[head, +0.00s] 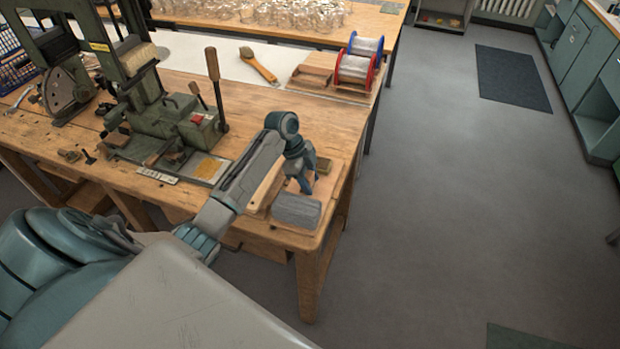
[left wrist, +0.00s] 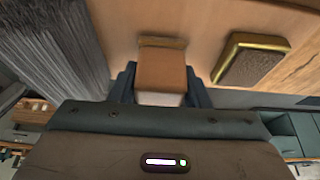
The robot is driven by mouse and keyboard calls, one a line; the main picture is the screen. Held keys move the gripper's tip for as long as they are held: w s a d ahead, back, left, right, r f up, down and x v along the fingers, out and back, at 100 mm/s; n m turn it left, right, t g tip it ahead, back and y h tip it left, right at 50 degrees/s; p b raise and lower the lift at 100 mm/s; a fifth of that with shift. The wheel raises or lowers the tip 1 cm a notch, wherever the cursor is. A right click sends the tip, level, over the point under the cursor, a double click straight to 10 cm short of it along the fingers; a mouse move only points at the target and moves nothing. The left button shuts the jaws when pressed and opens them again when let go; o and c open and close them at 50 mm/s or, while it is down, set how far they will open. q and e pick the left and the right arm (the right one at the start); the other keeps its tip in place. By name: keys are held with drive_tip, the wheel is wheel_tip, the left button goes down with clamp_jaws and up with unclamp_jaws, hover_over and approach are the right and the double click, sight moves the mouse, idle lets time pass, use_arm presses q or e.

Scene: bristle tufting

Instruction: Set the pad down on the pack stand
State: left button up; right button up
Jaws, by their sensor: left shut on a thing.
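My left gripper (head: 303,184) is over the near right corner of the bench, pointing down. In the left wrist view its dark fingers (left wrist: 160,88) are shut on a tan block, which I take to be the pad (left wrist: 162,68). In the head view the gripper mostly hides the pad. Beneath is a light wooden board, seemingly the pack stand (head: 334,180); its wood also shows in the left wrist view (left wrist: 212,22). I cannot tell whether the pad touches it. A grey bristle bundle (head: 297,211) lies beside the gripper. My right gripper is out of view.
A small brown block with a gold edge (left wrist: 250,58) lies beside the held pad. A green machine (head: 165,120) with an upright handle stands left of my arm. A wooden brush (head: 259,66) and wire spools (head: 357,62) are farther back. Open floor lies to the right.

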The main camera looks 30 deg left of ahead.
use_arm(q)
drive_tip(key=shift+f, duration=0.25)
drive_tip(key=o, duration=0.9)
drive_tip(key=shift+o, duration=0.2)
drive_tip(key=shift+r, duration=0.25)
drive_tip(key=shift+a+r, duration=0.25)
drive_tip(key=shift+r, duration=0.05)
drive_tip(key=b+v, duration=0.3)
drive_tip(key=v, duration=0.8)
